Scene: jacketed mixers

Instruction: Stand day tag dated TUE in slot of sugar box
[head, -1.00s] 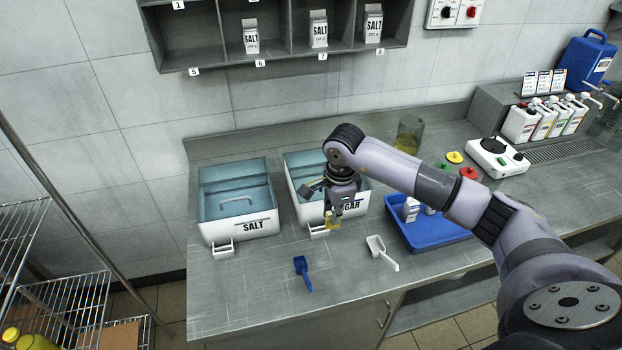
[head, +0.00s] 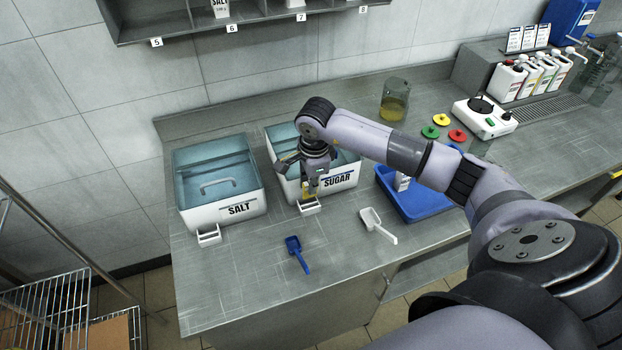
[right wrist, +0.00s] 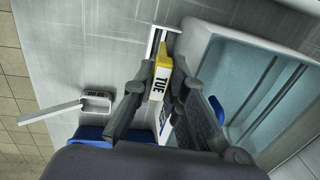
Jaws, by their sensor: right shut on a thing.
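The day tag (right wrist: 161,84), yellow and white with TUE on it, is between the fingers of my right gripper (right wrist: 160,90). In the head view the right gripper (head: 309,186) is shut on the tag, in front of the white sugar box (head: 341,181). The box's small white slot holder (head: 310,207) is directly below the tag; it also shows in the right wrist view (right wrist: 153,42). The tag's lower end is close to the holder. I cannot tell if it touches or enters the slot. My left gripper is out of view.
The salt box (head: 236,210) with its own holder (head: 208,237) stands to the left. A blue scoop (head: 297,252) and a white scoop (head: 377,226) lie in front. A blue tray (head: 425,207) is to the right. The counter's front left is clear.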

